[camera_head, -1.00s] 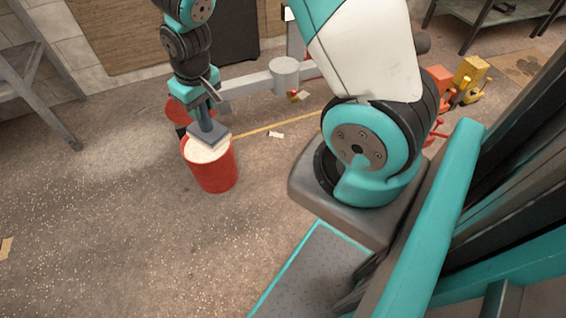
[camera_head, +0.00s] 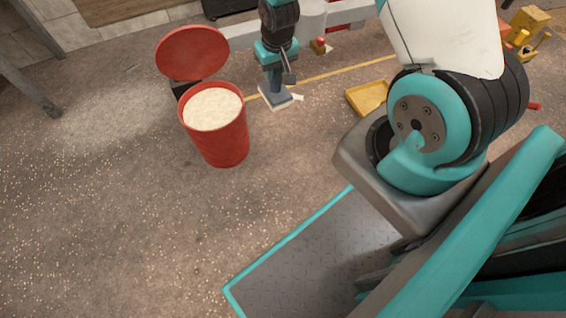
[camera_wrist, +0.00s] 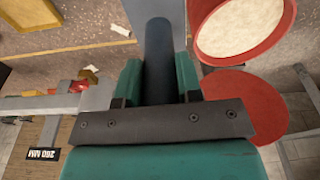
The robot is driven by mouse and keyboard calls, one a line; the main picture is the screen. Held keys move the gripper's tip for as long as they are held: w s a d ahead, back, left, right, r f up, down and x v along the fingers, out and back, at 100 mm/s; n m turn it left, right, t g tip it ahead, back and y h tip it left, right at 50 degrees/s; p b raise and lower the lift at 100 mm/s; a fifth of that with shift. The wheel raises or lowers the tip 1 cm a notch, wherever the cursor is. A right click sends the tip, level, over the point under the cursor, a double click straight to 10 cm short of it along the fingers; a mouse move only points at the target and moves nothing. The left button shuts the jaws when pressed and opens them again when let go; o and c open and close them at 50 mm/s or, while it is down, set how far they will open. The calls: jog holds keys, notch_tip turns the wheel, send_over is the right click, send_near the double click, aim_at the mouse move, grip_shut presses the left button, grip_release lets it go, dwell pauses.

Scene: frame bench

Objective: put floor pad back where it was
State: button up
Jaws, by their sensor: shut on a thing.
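The floor pad appears to be the blue-grey piece with a round post and a flat square plate (camera_head: 275,97). My gripper (camera_head: 276,72) is shut on its post, with the plate hanging below. In the wrist view the dark post stands between the two teal fingers (camera_wrist: 158,80), and the light plate (camera_wrist: 148,12) shows at the top edge. The pad is to the right of the red bucket (camera_head: 222,140), near the yellow floor line. I cannot tell whether the plate touches the floor.
The red bucket is open and full of pale grains; a red disc (camera_head: 192,52), like a lid, is behind it. A yellow tray (camera_head: 366,98) lies to the right of the pad. A grey bar (camera_head: 345,14) runs behind. The floor at front left is clear, with scattered specks.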

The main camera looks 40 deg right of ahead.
notch_tip(320, 180, down, 34)
jog(key=d+m+b, duration=0.1)
jog(key=d+b, duration=0.1)
jog(key=b, duration=1.6)
jog(key=shift+d+f+b, duration=0.15)
jog(key=shift+d+b, duration=0.15)
jog(key=shift+d, duration=0.05)
jog(key=o, duration=0.8)
jog(key=shift+o, duration=0.2)
